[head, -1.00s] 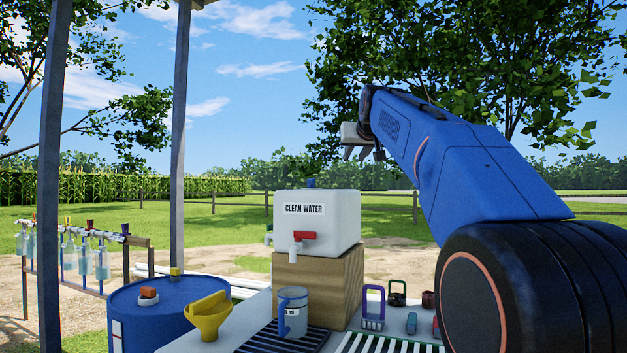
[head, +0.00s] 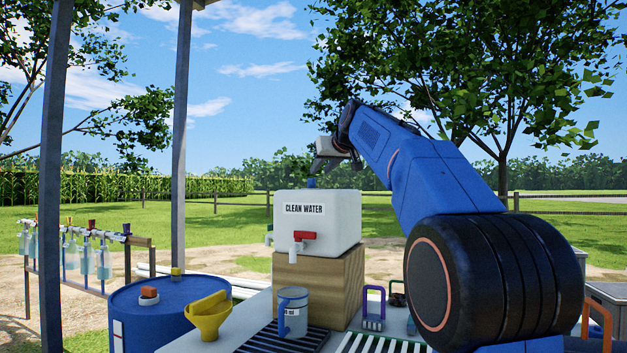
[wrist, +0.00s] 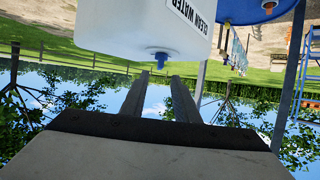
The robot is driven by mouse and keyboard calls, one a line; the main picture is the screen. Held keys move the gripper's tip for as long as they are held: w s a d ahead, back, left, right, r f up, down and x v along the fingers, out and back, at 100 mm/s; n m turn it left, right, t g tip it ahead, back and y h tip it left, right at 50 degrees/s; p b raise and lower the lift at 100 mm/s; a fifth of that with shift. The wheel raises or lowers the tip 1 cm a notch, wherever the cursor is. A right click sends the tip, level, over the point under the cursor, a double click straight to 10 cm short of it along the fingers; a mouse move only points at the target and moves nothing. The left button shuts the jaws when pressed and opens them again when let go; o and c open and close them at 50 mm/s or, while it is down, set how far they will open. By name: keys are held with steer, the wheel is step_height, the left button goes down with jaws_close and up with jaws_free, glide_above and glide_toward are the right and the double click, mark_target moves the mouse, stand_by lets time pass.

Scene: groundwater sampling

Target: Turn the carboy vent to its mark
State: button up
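The white carboy (head: 330,225), labelled CLEAN WATER, stands on a wooden block, with a red-handled tap on its front. Its small blue vent (head: 311,182) sticks up from the top. My gripper (head: 316,168) is just above the vent in the head view, pointing down and left. In the wrist view, which is upside down, my gripper (wrist: 160,76) has its two fingers apart and nothing between them. The blue vent (wrist: 160,59) lies just beyond the fingertips, roughly centred between them; the carboy (wrist: 140,25) fills the top. I cannot make out the vent's mark.
The wooden block (head: 318,284) stands on the table. A blue drum (head: 150,318) and yellow funnel (head: 208,318) are at left. A purple-framed item (head: 374,308) is at right.

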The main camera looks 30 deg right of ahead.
mark_target(311, 182)
steer(key=x, duration=0.8)
steer(key=shift+w, duration=0.1)
jaws_close()
